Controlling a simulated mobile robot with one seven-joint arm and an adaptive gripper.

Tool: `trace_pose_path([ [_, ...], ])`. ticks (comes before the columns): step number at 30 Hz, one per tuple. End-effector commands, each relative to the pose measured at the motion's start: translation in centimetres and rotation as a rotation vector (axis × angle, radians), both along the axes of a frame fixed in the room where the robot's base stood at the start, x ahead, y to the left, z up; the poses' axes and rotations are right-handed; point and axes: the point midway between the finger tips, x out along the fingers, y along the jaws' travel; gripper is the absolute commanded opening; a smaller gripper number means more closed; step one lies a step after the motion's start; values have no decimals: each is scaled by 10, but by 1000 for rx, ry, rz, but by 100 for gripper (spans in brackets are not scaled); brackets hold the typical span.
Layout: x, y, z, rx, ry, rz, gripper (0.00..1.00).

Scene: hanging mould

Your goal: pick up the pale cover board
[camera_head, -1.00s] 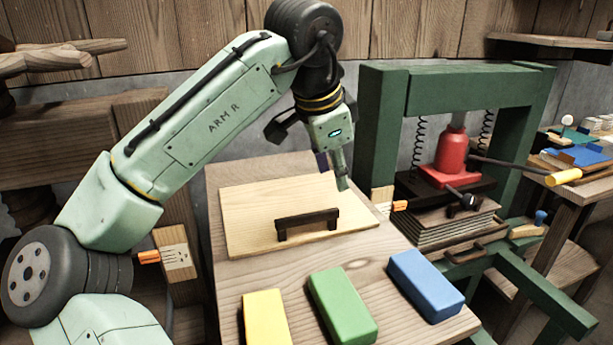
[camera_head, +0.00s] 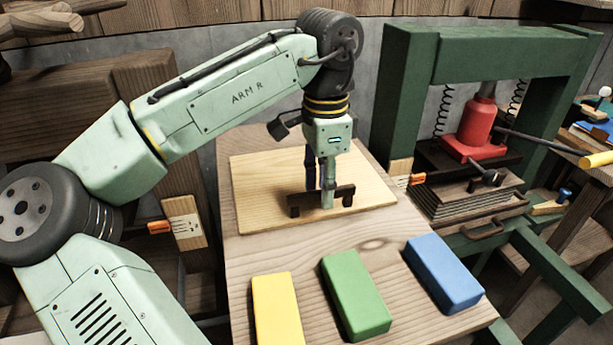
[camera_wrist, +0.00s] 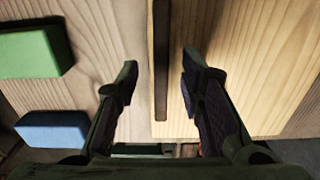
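The pale cover board (camera_head: 255,190) lies flat on the wooden table, with a dark bar handle (camera_head: 300,204) standing up from it. My gripper (camera_head: 320,200) points straight down at the handle, one finger on its near side and one on its far side. In the wrist view my gripper (camera_wrist: 158,80) is open, its fingers apart on both sides of the handle (camera_wrist: 161,60), with a gap on each side. The pale board (camera_wrist: 260,50) fills the right of that view.
Yellow (camera_head: 275,310), green (camera_head: 355,295) and blue (camera_head: 443,273) blocks lie on the table (camera_head: 330,240) in front of the board. A green press frame (camera_head: 405,95) with a red jack (camera_head: 478,130) stands to the right, with stacked boards (camera_head: 465,195) in it.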

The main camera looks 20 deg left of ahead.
Motion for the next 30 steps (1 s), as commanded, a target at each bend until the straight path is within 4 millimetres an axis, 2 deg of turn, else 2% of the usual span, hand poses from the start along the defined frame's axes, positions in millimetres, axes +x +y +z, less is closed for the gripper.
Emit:
trace_pose_path([
  [6,0,1,-26,1,0,1,35],
  [14,1,1,-30,1,-1,0,35],
  [30,1,1,-29,1,-1,1,0],
])
